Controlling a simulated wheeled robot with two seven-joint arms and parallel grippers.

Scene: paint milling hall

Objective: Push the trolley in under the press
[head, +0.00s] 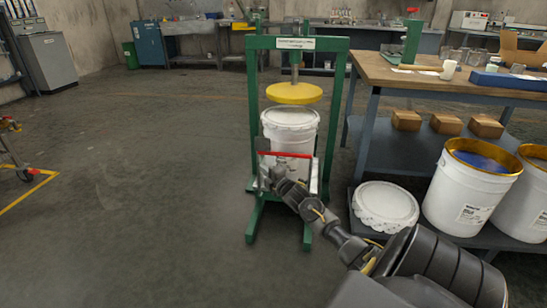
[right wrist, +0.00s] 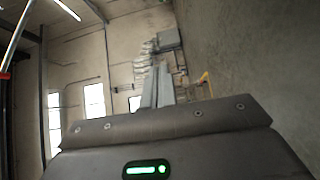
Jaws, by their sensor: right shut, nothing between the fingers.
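The press is a green frame (head: 254,105) with a round yellow plate (head: 293,93) on its screw, in the middle of the head view. A white lidded pail (head: 290,134) stands between the posts, below the plate with a small gap. The trolley shows as a red handle bar (head: 292,154) in front of the pail; its base is mostly hidden by my arm. My right gripper (head: 263,160) is shut and empty at the left end of the bar; I cannot tell whether it touches. Its closed fingers show in the right wrist view (right wrist: 157,88). My left gripper is out of view.
A wooden-topped bench (head: 450,80) stands right of the press, with boxes on its lower shelf. Open white pails (head: 467,190) and a white lid (head: 385,207) sit near it. The floor (head: 130,170) to the left is clear, up to yellow markings and a cart edge.

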